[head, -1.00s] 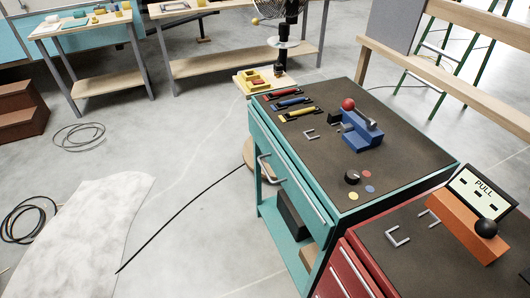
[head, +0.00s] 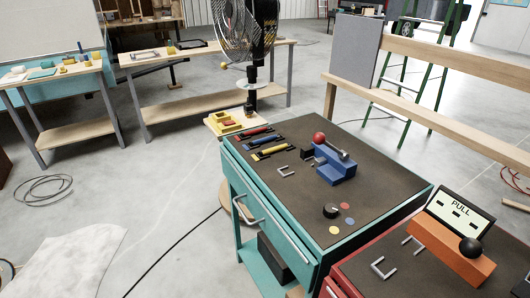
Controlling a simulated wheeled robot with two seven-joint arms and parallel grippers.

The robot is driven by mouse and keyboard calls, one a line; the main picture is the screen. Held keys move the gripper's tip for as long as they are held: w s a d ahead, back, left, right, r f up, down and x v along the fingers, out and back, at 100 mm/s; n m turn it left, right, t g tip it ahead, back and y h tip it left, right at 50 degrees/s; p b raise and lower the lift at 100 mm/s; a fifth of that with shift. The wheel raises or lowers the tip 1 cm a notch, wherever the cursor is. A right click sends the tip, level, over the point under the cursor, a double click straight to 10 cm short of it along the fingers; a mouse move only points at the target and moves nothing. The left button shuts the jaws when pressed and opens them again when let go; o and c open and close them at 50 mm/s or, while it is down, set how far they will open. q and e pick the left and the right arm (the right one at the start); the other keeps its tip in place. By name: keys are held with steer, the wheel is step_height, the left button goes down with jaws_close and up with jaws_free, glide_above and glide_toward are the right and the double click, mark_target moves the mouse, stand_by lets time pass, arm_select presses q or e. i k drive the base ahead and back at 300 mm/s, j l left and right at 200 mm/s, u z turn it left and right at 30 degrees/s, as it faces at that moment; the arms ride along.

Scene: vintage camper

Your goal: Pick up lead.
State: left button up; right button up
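No object is plainly marked as the lead. A thin black cable (head: 172,252) runs along the floor from the white sheet to the teal cart. A loop of dark cable (head: 43,188) lies coiled on the floor at the left. Red (head: 253,134), blue (head: 263,143) and yellow (head: 271,153) slim pieces lie side by side on the teal cart's dark top (head: 375,185); I cannot tell what they are. Neither of my grippers is in view.
The teal cart top also holds a blue block (head: 335,172) with a red ball and a black knob (head: 331,211). A red cart with an orange PULL box (head: 450,252) adjoins it. A fan (head: 240,35) stands behind. Grey floor (head: 150,190) is mostly clear at the left.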

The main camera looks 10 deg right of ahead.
mark_target(261, 141)
steer(key=i+j+z, duration=0.65)
steer(key=i+j, duration=0.1)
steer(key=j, duration=0.1)
